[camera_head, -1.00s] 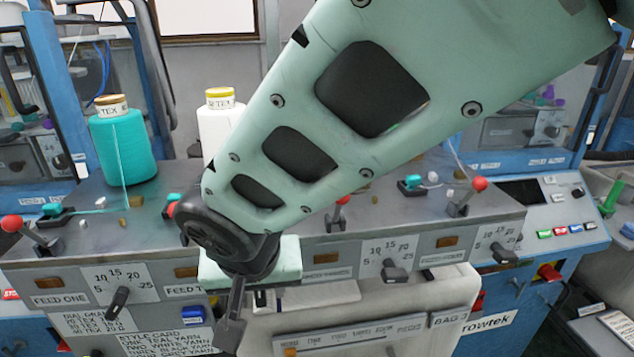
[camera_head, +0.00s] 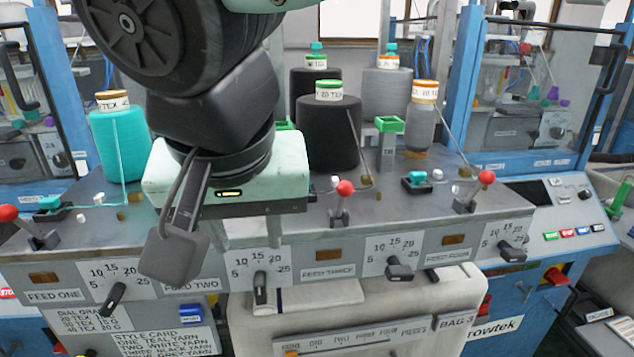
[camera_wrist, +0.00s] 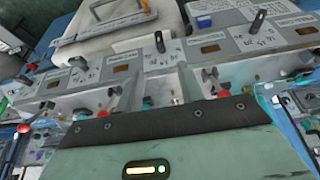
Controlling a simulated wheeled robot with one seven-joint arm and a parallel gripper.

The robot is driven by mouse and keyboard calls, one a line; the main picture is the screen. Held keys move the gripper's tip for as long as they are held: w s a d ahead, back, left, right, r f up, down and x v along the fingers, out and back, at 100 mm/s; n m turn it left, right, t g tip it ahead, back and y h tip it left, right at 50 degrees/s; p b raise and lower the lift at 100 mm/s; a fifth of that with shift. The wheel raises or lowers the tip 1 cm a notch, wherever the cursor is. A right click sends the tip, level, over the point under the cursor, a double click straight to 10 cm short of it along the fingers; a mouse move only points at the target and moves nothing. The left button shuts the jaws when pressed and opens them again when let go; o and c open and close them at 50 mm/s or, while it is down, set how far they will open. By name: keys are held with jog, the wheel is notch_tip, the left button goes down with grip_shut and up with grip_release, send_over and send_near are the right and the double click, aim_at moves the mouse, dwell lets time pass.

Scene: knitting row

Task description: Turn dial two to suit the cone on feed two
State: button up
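Dial two (camera_head: 260,286) is a black lever knob on a white scale plate marked 5 to 25, right of the FEED TWO label (camera_head: 190,285). Its lever stands about upright in the picture. It also shows in the wrist view (camera_wrist: 160,42). My gripper (camera_head: 250,232) hangs above and in front of this plate, apart from the knob as far as I can see. Its fingers are mostly lost against the panel, so their opening is unclear. The cone on feed two is hidden behind my arm. The dial card (camera_head: 88,320) is only partly readable.
Dial one (camera_head: 115,297), dial three (camera_head: 399,269) and dial four (camera_head: 512,251) flank it on the same panel. Red-knobbed levers (camera_head: 344,188) stand along the top edge. A teal cone (camera_head: 122,143) and a black cone (camera_head: 329,130) stand behind. A style card (camera_head: 165,342) is below.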

jog(key=shift+v, duration=1.9)
